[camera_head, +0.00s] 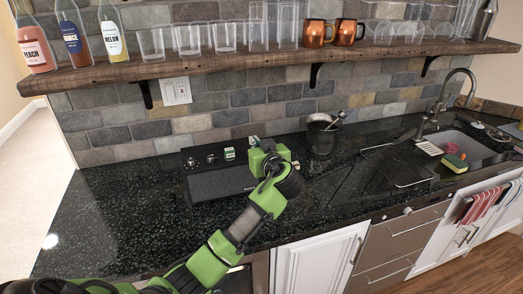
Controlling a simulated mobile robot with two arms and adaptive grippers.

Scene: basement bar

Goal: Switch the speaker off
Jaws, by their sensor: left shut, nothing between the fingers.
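The speaker (215,184) is a low black box on the dark counter, in the left-middle of the head view. Its front is a dark grille, and its top panel carries small knobs. A small pale green item (229,154), perhaps a lit switch, shows on the top panel. My green left gripper (254,141) is at the speaker's right end, above its top panel, and is shut and empty. It hides the right part of the panel, and I cannot tell whether it touches the speaker. My right gripper is not in view.
A dark metal cup (321,138) stands behind and right of my gripper. A wire rack (399,166) lies left of the sink (462,148). A wooden shelf (215,63) with bottles, glasses and copper mugs hangs above. The counter left of the speaker (120,210) is clear.

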